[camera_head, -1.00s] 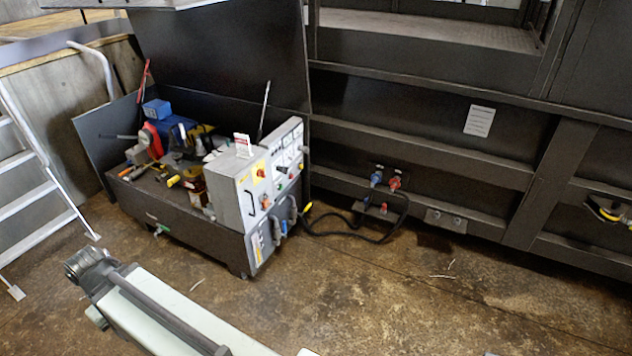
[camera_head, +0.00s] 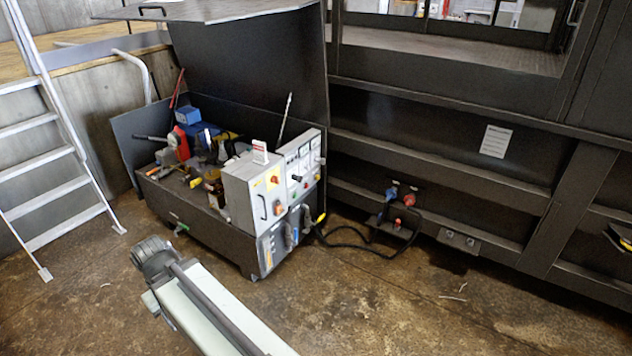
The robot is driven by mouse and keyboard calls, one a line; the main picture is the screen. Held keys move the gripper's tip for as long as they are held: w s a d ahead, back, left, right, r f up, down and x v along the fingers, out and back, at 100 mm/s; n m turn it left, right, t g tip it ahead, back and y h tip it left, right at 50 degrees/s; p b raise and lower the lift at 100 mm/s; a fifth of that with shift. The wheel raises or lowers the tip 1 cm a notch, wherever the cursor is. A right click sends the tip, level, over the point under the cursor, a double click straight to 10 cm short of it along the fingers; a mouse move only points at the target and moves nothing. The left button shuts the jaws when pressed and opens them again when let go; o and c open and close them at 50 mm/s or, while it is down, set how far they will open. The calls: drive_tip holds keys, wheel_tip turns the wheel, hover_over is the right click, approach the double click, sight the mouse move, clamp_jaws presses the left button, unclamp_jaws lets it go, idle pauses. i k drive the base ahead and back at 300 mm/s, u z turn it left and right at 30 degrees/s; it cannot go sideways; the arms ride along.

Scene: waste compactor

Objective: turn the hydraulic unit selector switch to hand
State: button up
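The hydraulic unit (camera_head: 200,222) stands on the floor left of centre, its dark lid raised behind it. A grey control box (camera_head: 237,197) with a yellow-backed red switch (camera_head: 273,181) is at its right end. Beside it is a light panel (camera_head: 293,160) with meters, small knobs and a red button. The selector switch is too small to tell apart from the other knobs, and its position cannot be read. My arm reaches up from the bottom edge, ending in a dark joint short of the unit. My gripper's fingers are not visible.
A metal ladder (camera_head: 62,165) stands at the left. The dark compactor wall (camera_head: 450,150) fills the right, with blue and red connectors (camera_head: 400,196) and a black cable (camera_head: 355,243) trailing over the floor.

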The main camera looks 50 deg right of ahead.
sight(298, 178)
drive_tip(key=z, duration=0.4)
drive_tip(key=i, duration=1)
drive_tip(key=u, duration=0.05)
